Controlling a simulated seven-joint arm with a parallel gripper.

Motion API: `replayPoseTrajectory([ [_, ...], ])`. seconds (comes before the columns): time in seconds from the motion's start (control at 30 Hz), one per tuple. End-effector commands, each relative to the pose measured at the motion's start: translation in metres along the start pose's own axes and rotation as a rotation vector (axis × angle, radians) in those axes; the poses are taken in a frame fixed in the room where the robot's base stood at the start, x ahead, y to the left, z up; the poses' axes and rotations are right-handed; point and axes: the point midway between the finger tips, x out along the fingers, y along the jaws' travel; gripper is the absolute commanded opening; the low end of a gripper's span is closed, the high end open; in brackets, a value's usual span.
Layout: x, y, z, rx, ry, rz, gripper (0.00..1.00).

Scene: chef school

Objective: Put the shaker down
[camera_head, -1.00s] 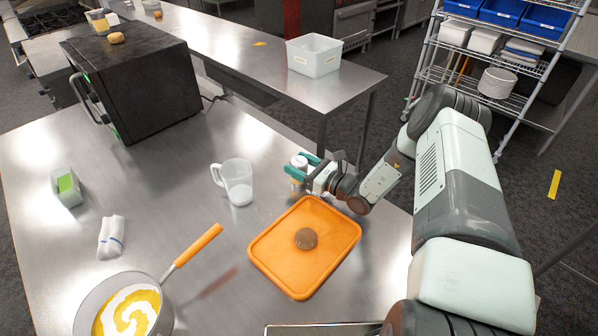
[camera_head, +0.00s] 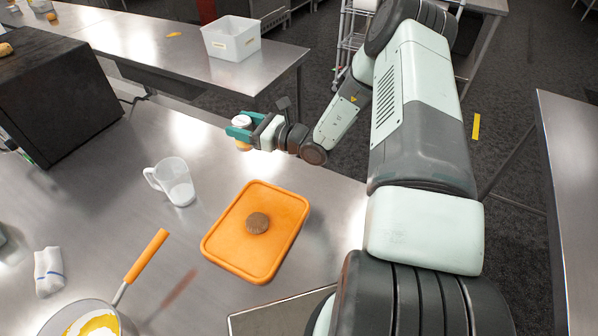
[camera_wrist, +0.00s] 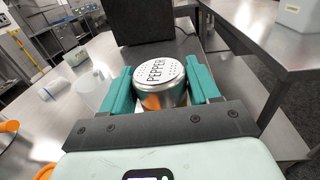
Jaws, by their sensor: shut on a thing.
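My gripper (camera_head: 240,132) is shut on a pepper shaker (camera_head: 243,121). In the wrist view the shaker (camera_wrist: 160,72) sits between the two teal fingers (camera_wrist: 160,92), with its round, holed metal lid marked PEPPER facing the camera. In the head view the shaker looks upright, over the far part of the steel table (camera_head: 110,205), beyond the orange board. The fingers hide much of its sides. Whether its base touches the table cannot be told.
A clear measuring jug (camera_head: 175,182) stands left of the orange board (camera_head: 225,250), which carries a brown round item (camera_head: 257,223). A pan (camera_head: 85,318) is at the near left. A black oven (camera_head: 60,95) stands at the far left. Bare steel lies between oven and jug.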

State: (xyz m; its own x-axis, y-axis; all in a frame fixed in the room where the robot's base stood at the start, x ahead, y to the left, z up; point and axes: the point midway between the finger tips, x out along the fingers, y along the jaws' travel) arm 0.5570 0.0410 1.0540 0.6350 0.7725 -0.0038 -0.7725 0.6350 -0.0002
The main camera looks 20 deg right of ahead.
Motion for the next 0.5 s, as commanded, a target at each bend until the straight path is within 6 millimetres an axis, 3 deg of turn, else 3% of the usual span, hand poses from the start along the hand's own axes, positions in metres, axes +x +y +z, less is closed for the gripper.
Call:
replayPoseTrajectory([
  [0.1, -0.052, -0.018, -0.002, 0.002, 0.005, -0.077, 0.24],
  [0.3, -0.137, -0.029, 0.000, 0.002, 0.003, -0.202, 0.24],
  [0.5, -0.185, -0.027, 0.003, 0.001, -0.003, -0.277, 0.24],
])
